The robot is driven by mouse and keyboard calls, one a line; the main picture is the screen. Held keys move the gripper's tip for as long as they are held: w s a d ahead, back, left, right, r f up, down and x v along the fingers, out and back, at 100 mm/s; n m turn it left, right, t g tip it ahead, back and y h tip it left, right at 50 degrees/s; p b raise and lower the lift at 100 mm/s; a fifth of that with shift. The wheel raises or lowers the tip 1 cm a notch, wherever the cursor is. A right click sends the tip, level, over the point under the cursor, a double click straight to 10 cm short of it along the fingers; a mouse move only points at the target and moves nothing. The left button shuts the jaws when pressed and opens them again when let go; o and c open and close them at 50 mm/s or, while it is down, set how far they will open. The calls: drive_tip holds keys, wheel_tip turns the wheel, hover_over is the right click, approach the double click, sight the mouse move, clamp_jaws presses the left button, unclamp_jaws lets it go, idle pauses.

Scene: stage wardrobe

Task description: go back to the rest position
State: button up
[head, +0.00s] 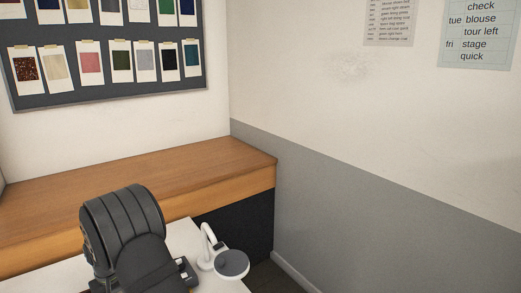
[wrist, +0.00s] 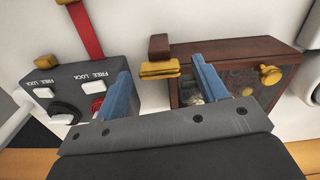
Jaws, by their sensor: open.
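My gripper (wrist: 160,76) shows in the wrist view as two blue fingers held well apart, with nothing gripped between them. Behind the gap are a pale surface and a small brown block with a yellow-gold piece (wrist: 159,69) below it. I cannot tell how far the fingertips are from these. The gripper cannot be made out in the head view. A dark ribbed part at the lower left of that view may be my own arm.
In the wrist view, a grey box (wrist: 62,90) marked FREE and LOCK is left, under a red strap (wrist: 86,32). A brown box (wrist: 240,48) with a gold knob (wrist: 270,75) is right. The head view shows a wooden counter (head: 130,190) and a white stand with grey disc (head: 231,263).

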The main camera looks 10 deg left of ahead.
wheel_tip(320, 180, up, 17)
wheel_tip(320, 180, down, 15)
drive_tip(key=m, duration=0.8)
drive_tip(key=shift+w+a, duration=0.1)
drive_tip(key=shift+f+m, duration=0.5)
drive_tip(key=shift+f, duration=0.4)
drive_tip(key=shift+o, duration=0.4)
drive_tip(key=o, duration=0.7)
drive_tip(key=s+d+r+n, duration=0.4)
drive_tip(key=s+d+r, duration=0.1)
drive_tip(key=d+r, duration=0.3)
drive_tip(key=s+d+r+n, duration=0.3)
drive_tip(key=s+d+r, duration=0.1)
drive_tip(key=d+r, duration=0.4)
drive_tip(key=f, duration=0.9)
drive_tip(key=shift+a+f, duration=0.25)
drive_tip(key=shift+f, duration=0.1)
